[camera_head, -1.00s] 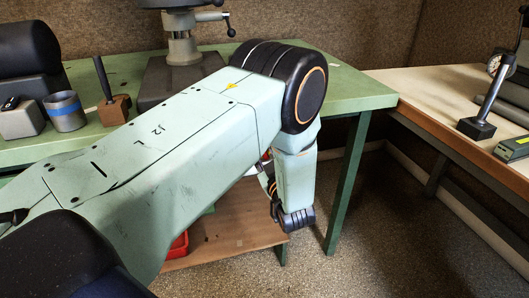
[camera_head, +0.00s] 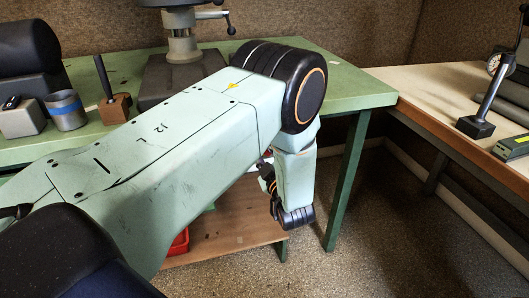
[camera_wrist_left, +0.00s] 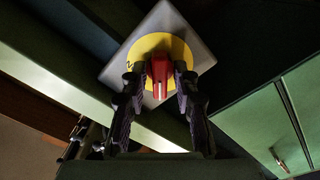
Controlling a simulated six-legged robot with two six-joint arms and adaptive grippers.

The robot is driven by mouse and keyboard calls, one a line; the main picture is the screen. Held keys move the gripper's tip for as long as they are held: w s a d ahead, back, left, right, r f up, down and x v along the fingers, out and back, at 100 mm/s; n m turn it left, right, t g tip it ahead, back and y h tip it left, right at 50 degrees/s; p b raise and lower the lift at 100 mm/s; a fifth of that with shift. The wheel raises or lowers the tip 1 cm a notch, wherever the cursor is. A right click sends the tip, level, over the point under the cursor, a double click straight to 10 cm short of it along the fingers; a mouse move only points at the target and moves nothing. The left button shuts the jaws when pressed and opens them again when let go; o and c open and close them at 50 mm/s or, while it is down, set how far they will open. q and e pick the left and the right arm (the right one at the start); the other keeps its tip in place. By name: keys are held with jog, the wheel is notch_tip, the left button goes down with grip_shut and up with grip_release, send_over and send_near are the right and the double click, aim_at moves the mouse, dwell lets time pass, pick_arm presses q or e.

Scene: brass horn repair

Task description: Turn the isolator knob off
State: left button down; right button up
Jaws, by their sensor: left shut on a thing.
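The isolator knob (camera_wrist_left: 160,72) is red and shows in the left wrist view. It sits in front of a yellow disc (camera_wrist_left: 146,45) on a pale square plate (camera_wrist_left: 197,52), which appears turned like a diamond in this view. My left gripper (camera_wrist_left: 160,80) is shut on the red knob, with one dark finger on each side of it. In the head view my left arm reaches down past the front of the green bench, and the knob and fingertips are hidden there. My right gripper is not in view.
A green bench (camera_head: 350,88) carries a drill-press base, a wooden block (camera_head: 114,108) and a metal cup (camera_head: 66,110). A lower wooden shelf (camera_head: 232,225) holds a red bin (camera_head: 179,243). A pale table (camera_head: 440,88) stands at right. The floor between is clear.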

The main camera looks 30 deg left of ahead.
pick_arm(q)
jog(key=shift+f, duration=0.1)
jog(key=c, duration=1.3)
grip_release()
jog(key=shift+v, duration=3.8)
